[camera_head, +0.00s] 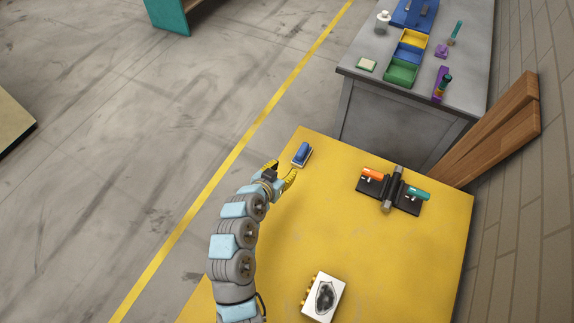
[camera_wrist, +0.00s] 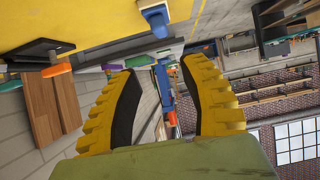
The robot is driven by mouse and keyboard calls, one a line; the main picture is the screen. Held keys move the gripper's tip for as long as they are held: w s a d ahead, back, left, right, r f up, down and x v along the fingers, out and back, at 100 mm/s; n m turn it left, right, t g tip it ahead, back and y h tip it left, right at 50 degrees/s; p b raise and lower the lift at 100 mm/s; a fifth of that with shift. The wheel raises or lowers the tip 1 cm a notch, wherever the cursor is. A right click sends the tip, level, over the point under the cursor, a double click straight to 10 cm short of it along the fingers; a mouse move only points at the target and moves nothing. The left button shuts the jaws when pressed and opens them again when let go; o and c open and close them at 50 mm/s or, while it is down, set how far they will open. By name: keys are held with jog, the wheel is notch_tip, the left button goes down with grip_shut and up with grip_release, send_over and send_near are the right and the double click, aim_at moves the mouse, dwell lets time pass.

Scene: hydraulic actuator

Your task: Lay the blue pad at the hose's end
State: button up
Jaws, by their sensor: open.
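A small blue pad (camera_head: 301,152) on a pale base lies on the yellow table near its far left corner. What looks like the same pad hangs into the top of the wrist view (camera_wrist: 154,18). My gripper (camera_head: 281,170) is open and empty, just short of the pad and apart from it. Its two yellow fingers, also in the wrist view (camera_wrist: 160,68), have nothing between them. A black device (camera_head: 393,190) with a grey cylinder, an orange handle and a teal handle lies to the right on the table. I cannot make out a hose or its end.
A white box (camera_head: 324,297) with a dark emblem and yellow knobs lies at the table's near edge. A grey workbench (camera_head: 440,85) with coloured bins stands behind. Brown planks (camera_head: 495,130) lean at right. The middle of the yellow table (camera_head: 310,220) is clear.

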jog(key=shift+o, duration=0.6)
jog(key=shift+s+a+r, duration=0.15)
jog(key=shift+s+r, duration=0.05)
jog(key=shift+s, duration=0.05)
jog(key=o, duration=0.5)
jog(key=shift+s+r, duration=0.1)
jog(key=shift+s, duration=0.05)
jog(key=shift+c, duration=0.2)
jog(key=n+t+y, duration=0.2)
jog(key=n+y, duration=0.2)
jog(key=y, duration=0.1)
send_near(301, 154)
jog(key=shift+n, duration=0.3)
jog(key=shift+x, duration=3.2)
jog(key=shift+w, duration=0.3)
jog(key=shift+w+f, duration=0.1)
jog(key=shift+f, duration=0.15)
